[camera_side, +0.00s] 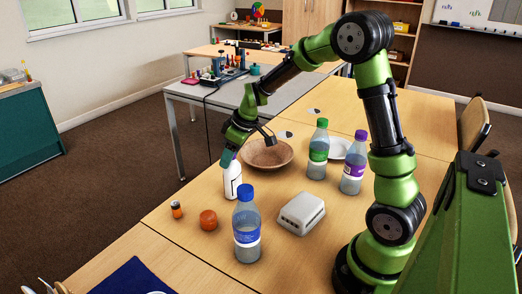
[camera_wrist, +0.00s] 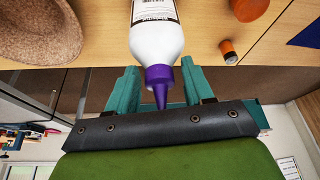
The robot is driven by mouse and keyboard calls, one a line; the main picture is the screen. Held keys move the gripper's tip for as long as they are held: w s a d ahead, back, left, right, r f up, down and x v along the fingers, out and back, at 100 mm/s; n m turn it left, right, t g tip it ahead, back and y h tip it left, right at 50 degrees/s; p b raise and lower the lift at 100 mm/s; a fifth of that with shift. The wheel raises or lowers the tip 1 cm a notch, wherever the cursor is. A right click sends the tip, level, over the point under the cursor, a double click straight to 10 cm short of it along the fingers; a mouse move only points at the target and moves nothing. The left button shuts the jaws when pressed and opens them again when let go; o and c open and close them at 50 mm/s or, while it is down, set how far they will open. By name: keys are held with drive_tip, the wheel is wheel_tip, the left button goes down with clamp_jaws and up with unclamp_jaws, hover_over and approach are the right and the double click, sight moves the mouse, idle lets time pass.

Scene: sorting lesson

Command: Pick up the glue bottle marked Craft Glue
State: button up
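A white bottle (camera_side: 232,182) with a dark-edged label stands upright near the table's left edge, in front of the brown bowl. In the wrist view the same white bottle (camera_wrist: 157,40) has a purple pointed cap; its label is partly cut off and I cannot read a name on it. My gripper (camera_side: 228,158) is at the bottle's top. In the wrist view my gripper (camera_wrist: 160,88) is open, with one teal finger on each side of the purple cap and narrow gaps between. The cap is hidden in the side view.
A blue-capped bottle (camera_side: 246,230), an orange round object (camera_side: 208,219) and a small orange-and-black cylinder (camera_side: 176,209) are nearby. The brown bowl (camera_side: 282,156) is behind. A grey box (camera_side: 300,214), green-capped bottle (camera_side: 318,152), purple-capped bottle (camera_side: 353,166) and white plate (camera_side: 339,143) stand right.

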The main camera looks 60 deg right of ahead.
clamp_jaws()
